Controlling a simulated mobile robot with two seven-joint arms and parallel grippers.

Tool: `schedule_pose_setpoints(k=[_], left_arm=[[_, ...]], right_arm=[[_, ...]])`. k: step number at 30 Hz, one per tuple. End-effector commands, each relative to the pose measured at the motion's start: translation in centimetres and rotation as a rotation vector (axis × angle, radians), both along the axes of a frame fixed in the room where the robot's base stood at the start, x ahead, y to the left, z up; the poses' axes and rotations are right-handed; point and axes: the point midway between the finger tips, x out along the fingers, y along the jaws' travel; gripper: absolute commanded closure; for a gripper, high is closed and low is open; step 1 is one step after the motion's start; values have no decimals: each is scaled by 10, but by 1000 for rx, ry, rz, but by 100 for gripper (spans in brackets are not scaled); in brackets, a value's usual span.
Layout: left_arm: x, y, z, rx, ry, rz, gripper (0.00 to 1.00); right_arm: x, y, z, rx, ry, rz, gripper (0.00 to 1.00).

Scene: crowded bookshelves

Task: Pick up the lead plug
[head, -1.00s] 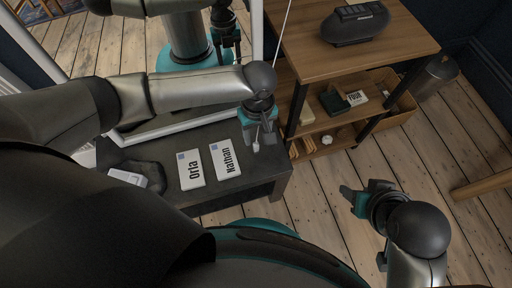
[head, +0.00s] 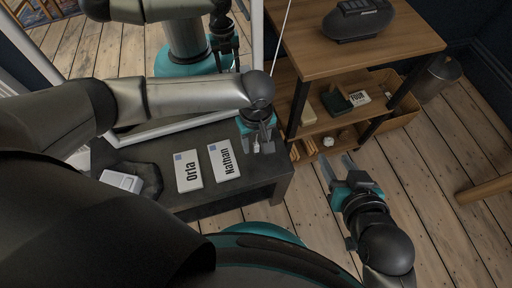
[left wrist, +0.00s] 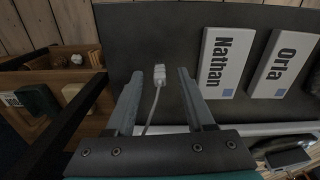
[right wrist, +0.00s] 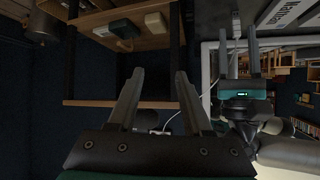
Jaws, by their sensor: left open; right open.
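The lead plug (left wrist: 159,73) is small and white, with a pale cable running from it towards the gripper's base in the left wrist view. It shows against the dark bench top, and in the head view it is a small white spot (head: 256,148) at the bench's right end. My left gripper (left wrist: 160,78) is open, its fingers on either side of the plug with gaps on both sides. Whether the plug is at fingertip depth is unclear. My right gripper (head: 337,165) is open and empty, over the floor right of the bench; its fingers (right wrist: 160,78) show nothing between their tips.
White cards reading "Orla" (head: 188,172) and "Nathan" (head: 224,161) and a white device (head: 121,181) lie on the dark bench (head: 250,190). A wooden shelf unit (head: 345,60) with a dark speaker (head: 357,20) stands right of it. A white-framed mirror (head: 160,125) stands behind.

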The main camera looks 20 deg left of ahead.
Motion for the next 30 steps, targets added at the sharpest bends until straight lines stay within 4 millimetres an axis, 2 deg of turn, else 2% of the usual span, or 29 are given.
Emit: schedule_pose_setpoints(k=[12, 25, 26, 30], left_arm=[[0, 0, -19, 1, -1, 0, 46], [0, 0, -21, 1, -1, -1, 46], [0, 0, -21, 1, -1, -1, 47], [0, 0, -21, 1, -1, -1, 63]], right_arm=[[5, 24, 7, 114, -197, 16, 50], [5, 28, 12, 142, -246, 15, 50], [5, 28, 12, 142, -245, 15, 50], [5, 28, 12, 142, -245, 15, 50]])
